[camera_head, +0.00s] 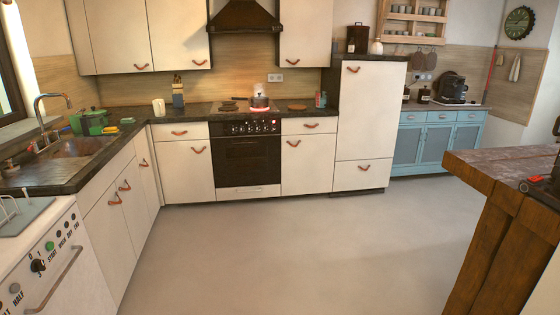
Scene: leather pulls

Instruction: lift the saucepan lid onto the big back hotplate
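A small saucepan (260,102) stands on the right part of the hob, on top of the dark oven (248,160) against the back wall. A pale, glassy shape shows just above it; it is too small to tell whether this is the lid or steam. A reddish flat thing (229,106) lies on the left part of the hob. The separate hotplates cannot be made out from here. Neither of my grippers is in view.
Open grey floor (310,245) lies between me and the oven. A wooden table (500,200) stands at the right, and a white appliance (55,265) at the near left. A green pot (92,122) stands by the sink (75,148). A range hood (245,17) hangs over the hob.

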